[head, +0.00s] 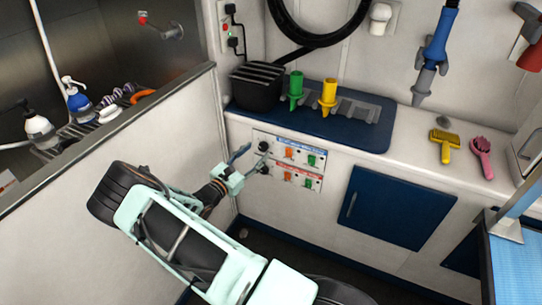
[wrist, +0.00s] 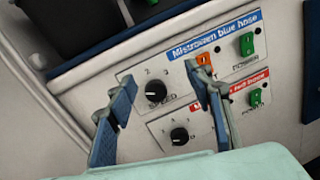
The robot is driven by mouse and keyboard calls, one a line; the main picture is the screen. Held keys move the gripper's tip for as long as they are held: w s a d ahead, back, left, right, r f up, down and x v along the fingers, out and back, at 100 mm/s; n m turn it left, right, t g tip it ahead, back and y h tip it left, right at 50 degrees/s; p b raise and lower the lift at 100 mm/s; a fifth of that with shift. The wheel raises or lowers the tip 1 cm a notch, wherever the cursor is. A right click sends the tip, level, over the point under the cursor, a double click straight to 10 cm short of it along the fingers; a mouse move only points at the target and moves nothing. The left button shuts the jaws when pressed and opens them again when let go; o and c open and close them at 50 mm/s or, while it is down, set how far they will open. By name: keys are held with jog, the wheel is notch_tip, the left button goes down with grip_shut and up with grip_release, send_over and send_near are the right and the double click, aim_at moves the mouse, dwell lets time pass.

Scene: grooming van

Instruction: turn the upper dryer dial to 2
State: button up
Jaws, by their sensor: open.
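The upper dryer dial (wrist: 151,91) is a black knob on a white panel, with a blue label reading "blue hose", numbers 2 and 3 above it and SPEED below. Which number its pointer faces is too small to tell. The upper dial also shows in the head view (head: 263,146). The lower dial (wrist: 179,135) is a similar black knob under it, on the red-labelled panel. My gripper (wrist: 161,76) is open and empty, with one blue-padded finger to each side of the upper dial in the wrist view. In the head view my gripper (head: 254,157) is close in front of the panel.
An orange switch (wrist: 204,60) is partly behind the right finger, and a green power switch (wrist: 247,44) is farther right. A blue countertop (head: 350,131) juts above the panel, with a black box (head: 257,88) on it. A blue cabinet door (head: 398,208) is to the right.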

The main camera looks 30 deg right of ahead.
aim_at(262, 149)
jog(key=a+f+n+t+y, duration=0.2)
jog(key=a+f+n, duration=0.1)
jog(key=f+n, duration=0.15)
jog(key=shift+m, duration=0.45)
jog(key=b+x, duration=0.1)
jog(key=x, duration=0.9)
jog(key=shift+d+f+b, duration=0.1)
jog(key=shift+d+b, duration=0.15)
jog(key=shift+b, duration=0.05)
jog(key=shift+c, duration=0.4)
jog(key=shift+h, duration=0.3)
jog(key=c, duration=1.1)
jog(key=shift+m, duration=0.3)
jog(key=m, duration=1.1)
